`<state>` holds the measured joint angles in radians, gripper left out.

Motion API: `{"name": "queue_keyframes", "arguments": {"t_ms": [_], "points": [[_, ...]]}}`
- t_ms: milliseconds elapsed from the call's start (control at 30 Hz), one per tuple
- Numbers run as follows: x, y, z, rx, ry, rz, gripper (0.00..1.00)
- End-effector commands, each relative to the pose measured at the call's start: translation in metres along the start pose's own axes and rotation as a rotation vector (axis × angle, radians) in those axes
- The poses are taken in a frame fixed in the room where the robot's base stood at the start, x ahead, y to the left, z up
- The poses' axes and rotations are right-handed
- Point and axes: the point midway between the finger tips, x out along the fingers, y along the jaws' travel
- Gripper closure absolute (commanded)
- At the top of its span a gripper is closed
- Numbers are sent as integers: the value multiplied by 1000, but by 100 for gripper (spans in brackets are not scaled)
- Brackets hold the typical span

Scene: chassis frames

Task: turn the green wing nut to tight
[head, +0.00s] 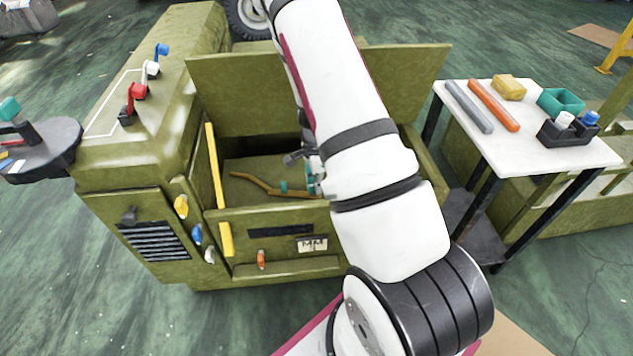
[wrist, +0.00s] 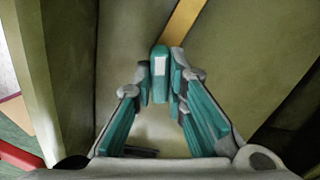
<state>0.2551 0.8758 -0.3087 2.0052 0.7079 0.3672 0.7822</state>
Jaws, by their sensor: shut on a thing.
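The green wing nut (wrist: 160,75), with a white mark on it, shows in the wrist view between my gripper's fingertips. My gripper (wrist: 163,92) is shut on it, with a teal-padded finger at each side. In the head view my gripper (head: 311,180) is down inside the open bay of the olive chassis, mostly hidden behind my arm. A small teal piece (head: 283,187) shows there on a brown bar (head: 255,182), left of my gripper. I cannot tell whether it is part of the same nut.
The bay has upright olive panels (head: 250,95) behind and a front wall (head: 285,222). A yellow strip (head: 219,190) stands at its left. Coloured levers (head: 139,91) stand on the hood. A white-topped table (head: 535,145) at the right holds rods and small boxes.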

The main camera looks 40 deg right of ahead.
Motion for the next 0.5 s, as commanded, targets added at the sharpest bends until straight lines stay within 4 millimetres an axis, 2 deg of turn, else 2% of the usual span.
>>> {"name": "queue_keyframes", "arguments": {"t_ms": [500], "points": [[0, -1, 0, 79, 1, -2, 100]]}}
